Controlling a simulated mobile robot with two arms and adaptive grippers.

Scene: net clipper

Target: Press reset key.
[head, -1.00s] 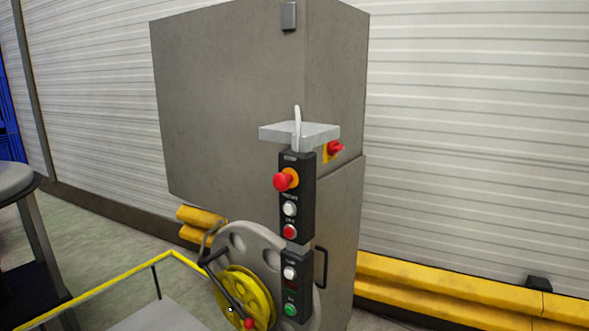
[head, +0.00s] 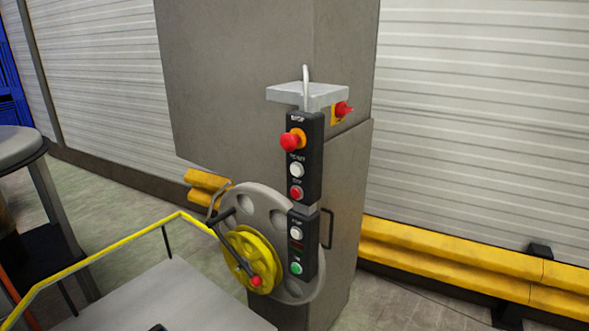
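A dark control panel (head: 305,222) hangs upright in front of a grey machine cabinet, under a small light-grey plate. At its top is a red mushroom button (head: 291,141) on an orange base. Below it is a white key (head: 296,170) whose label seems to read "RESET". Under that is a red key (head: 296,193). The lower box has a white key (head: 296,233) and a green key (head: 296,268). I cannot tell whether any key is pressed. Neither of my grippers shows in the head view.
A grey wheel with a yellow hub (head: 252,258) and crank stands left of the panel. A yellow rail (head: 130,249) edges a grey platform at lower left. A red switch (head: 343,108) sits on the cabinet (head: 240,90). Yellow barriers (head: 450,262) run along the wall.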

